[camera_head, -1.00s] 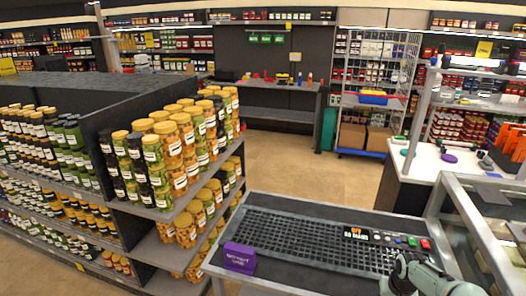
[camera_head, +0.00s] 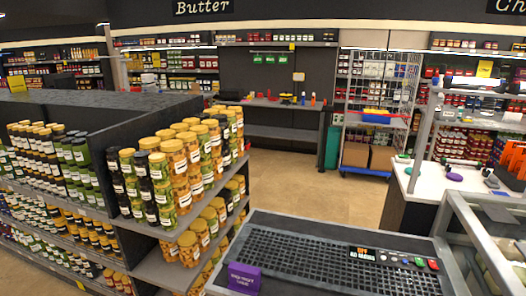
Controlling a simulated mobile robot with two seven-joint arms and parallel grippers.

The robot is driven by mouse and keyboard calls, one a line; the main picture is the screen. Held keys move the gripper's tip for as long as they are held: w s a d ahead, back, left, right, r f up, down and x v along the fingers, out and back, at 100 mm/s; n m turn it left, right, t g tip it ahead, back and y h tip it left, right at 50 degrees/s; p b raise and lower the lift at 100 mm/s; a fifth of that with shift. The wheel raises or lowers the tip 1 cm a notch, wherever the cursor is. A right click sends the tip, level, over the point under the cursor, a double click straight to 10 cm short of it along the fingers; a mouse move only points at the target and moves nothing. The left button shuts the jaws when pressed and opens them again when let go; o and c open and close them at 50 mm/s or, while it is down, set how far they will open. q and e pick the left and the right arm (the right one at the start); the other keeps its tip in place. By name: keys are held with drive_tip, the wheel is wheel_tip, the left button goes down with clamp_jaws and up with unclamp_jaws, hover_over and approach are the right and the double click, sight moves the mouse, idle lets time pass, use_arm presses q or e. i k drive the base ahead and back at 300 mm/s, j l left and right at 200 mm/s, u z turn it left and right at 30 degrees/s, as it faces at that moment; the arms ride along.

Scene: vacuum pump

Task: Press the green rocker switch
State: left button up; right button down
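The green rocker switch (camera_head: 419,262) is a small green block near the right end of a dark control panel (camera_head: 390,257). The panel lies along the back right edge of a dark, grid-topped counter (camera_head: 320,262). A small red button (camera_head: 433,264) sits just right of the green switch, and small grey buttons (camera_head: 394,259) are to its left. A lit display with orange and white lettering (camera_head: 362,253) is at the panel's left end. The switch is too small to tell its position. Neither of my grippers is in view.
A purple sign (camera_head: 244,277) stands at the counter's front left. A metal-framed glass case (camera_head: 484,236) adjoins the counter on the right. Shelves of jars (camera_head: 165,175) stand on the left. Open floor (camera_head: 310,195) lies behind the counter.

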sight(419, 262)
drive_tip(key=i+l+z, duration=0.15)
drive_tip(key=l, duration=1.4)
drive_tip(key=k, duration=0.05)
